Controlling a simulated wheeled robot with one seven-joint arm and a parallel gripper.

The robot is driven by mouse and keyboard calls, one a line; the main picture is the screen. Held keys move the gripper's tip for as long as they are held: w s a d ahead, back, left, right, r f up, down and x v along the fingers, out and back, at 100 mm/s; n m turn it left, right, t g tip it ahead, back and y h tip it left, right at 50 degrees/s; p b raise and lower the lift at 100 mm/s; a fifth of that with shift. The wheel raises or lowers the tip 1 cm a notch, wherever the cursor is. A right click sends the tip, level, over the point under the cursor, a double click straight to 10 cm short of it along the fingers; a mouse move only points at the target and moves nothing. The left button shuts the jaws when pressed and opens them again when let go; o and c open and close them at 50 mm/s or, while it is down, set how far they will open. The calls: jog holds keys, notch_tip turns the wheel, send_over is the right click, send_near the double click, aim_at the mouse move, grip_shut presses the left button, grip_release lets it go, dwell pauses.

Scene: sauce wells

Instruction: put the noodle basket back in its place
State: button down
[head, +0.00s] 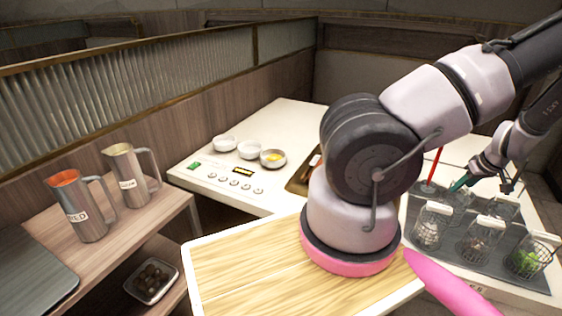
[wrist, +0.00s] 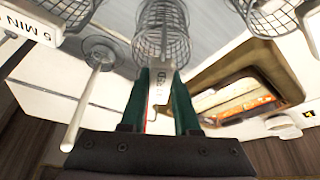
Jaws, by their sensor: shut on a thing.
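My gripper (head: 461,184) is at the right of the head view, its green fingers pointing down and left over the dark basket station (head: 414,262). In the wrist view the green fingers (wrist: 166,105) are shut on the pale, labelled handle of the noodle basket (wrist: 162,42). The wire mesh of this basket lies just beyond the fingertips. In the head view I cannot tell the held basket clearly from those around it. Other wire baskets with white handles stand in the station: one at the left (head: 427,232), one in the middle (head: 477,245) and one with green contents (head: 527,260).
A thin red stick (head: 433,164) stands upright left of my gripper. Three bowls (head: 272,158) sit on the white counter. A wooden board (head: 245,270) lies in front. Two metal jugs (head: 80,208) stand on the left shelf. The wrist view shows neighbouring baskets on both sides (wrist: 275,14).

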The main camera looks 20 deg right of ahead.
jog(key=shift+f, duration=0.35)
dwell(0.5)
grip_release()
jog(key=shift+r, duration=0.1)
dwell(0.6)
jog(key=shift+r, duration=5.4)
